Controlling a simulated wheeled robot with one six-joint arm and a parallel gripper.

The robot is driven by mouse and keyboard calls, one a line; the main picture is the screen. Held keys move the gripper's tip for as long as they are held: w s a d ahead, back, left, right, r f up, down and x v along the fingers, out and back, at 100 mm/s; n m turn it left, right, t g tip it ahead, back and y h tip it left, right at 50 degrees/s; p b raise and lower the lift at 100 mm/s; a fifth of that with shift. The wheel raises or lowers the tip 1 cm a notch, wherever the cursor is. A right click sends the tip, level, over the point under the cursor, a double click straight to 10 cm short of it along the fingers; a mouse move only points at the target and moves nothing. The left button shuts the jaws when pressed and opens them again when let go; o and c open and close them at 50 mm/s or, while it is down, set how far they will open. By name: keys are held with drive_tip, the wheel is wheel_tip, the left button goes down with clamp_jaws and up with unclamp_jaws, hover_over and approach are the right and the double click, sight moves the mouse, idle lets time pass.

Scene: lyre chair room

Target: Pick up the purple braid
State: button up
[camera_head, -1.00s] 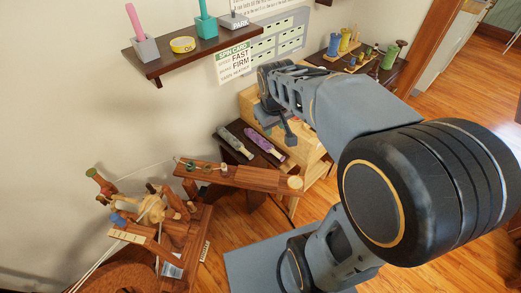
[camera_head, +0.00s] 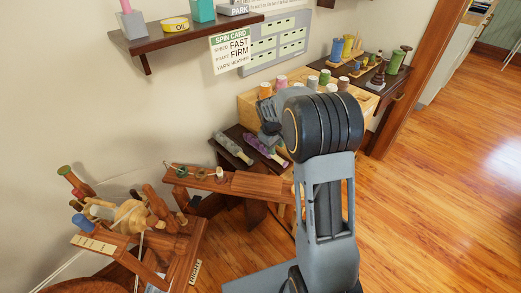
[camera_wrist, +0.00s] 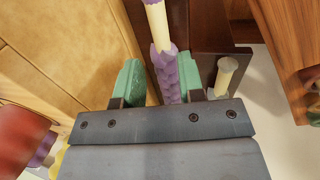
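The purple braid (camera_head: 279,159) lies on a dark shelf next to a grey braid (camera_head: 233,148) in the head view. My gripper (camera_wrist: 160,75) is open, with a green pad on each side of the braid and gaps showing. I cannot tell how far the fingertips are above the shelf.
A wooden rack with several spools (camera_head: 283,81) stands right behind the shelf. A wooden spinning wheel (camera_head: 130,218) with a long bench (camera_head: 255,184) stands at the left and front. A wall shelf (camera_head: 190,38) is above. Open floor (camera_head: 440,190) lies at the right.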

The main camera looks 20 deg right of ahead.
sight(277, 156)
drive_tip(key=shift+w+d+f+b, duration=0.1)
drive_tip(key=shift+d+f+b, duration=0.2)
drive_tip(key=shift+f, duration=0.85)
drive_tip(key=shift+w+d+f+b, duration=0.15)
drive_tip(key=shift+f+b, duration=0.25)
drive_tip(key=shift+f, duration=0.8)
drive_tip(key=shift+w+d+f+b, duration=0.15)
drive_tip(key=shift+f+b, duration=0.2)
drive_tip(key=shift+f, duration=0.8)
drive_tip(key=shift+s, duration=0.1)
drive_tip(key=shift+r, duration=0.1)
clamp_jaws()
